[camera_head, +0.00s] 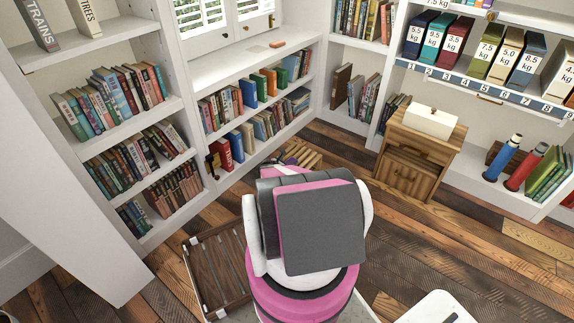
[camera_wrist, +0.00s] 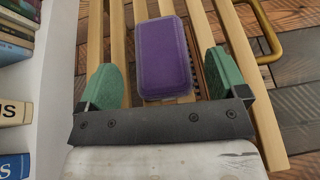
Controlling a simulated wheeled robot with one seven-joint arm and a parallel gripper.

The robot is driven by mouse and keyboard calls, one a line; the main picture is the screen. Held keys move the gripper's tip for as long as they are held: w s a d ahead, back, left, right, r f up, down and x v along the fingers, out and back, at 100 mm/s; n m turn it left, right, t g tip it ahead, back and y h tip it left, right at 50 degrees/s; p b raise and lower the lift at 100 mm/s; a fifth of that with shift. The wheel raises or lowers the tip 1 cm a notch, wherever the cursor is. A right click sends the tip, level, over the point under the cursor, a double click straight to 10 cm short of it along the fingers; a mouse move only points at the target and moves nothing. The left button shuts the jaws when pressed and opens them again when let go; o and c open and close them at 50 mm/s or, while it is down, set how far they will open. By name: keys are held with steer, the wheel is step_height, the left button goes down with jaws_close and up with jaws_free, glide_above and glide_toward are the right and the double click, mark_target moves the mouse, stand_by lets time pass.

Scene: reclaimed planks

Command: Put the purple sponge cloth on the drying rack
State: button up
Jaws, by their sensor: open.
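The purple sponge cloth (camera_wrist: 165,55) is a rounded purple block lying over the pale wooden slats of the drying rack (camera_wrist: 121,40) in the wrist view. My gripper (camera_wrist: 163,72) has its green fingers spread on either side of the cloth's near part, with a gap visible at both sides. In the head view the rack's slats (camera_head: 303,155) show at the foot of the bookshelf, just beyond my arm.
A white bookshelf (camera_wrist: 58,70) with books stands close on the left in the wrist view. A brass rail (camera_wrist: 272,35) curves along the right. In the head view, a wooden cabinet (camera_head: 405,170) stands to the right and a slatted wooden item (camera_head: 215,270) lies at lower left.

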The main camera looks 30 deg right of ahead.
steer(key=v, duration=1)
steer(key=shift+s+a+r, duration=0.15)
steer(key=shift+a+r, duration=0.1)
steer(key=s+a+r+m+g+y, duration=0.1)
steer(key=s+a+r+m+y, duration=0.3)
steer(key=s+a+r+m, duration=0.3)
steer(key=s+a+r+m+g+y, duration=0.1)
steer(key=s+a+r+m+y, duration=0.3)
steer(key=a+r, duration=1)
steer(key=s+a+r+m+g+y, duration=0.2)
steer(key=s+a+r+m+y, duration=0.3)
steer(key=s+a+r+m, duration=0.5)
step_height(320, 180, up, 3)
steer(key=shift+s+a+r+m, duration=0.1)
steer(key=shift+s+a+m, duration=0.1)
steer(key=shift+a+m, duration=0.15)
steer(key=shift+d, duration=0.3)
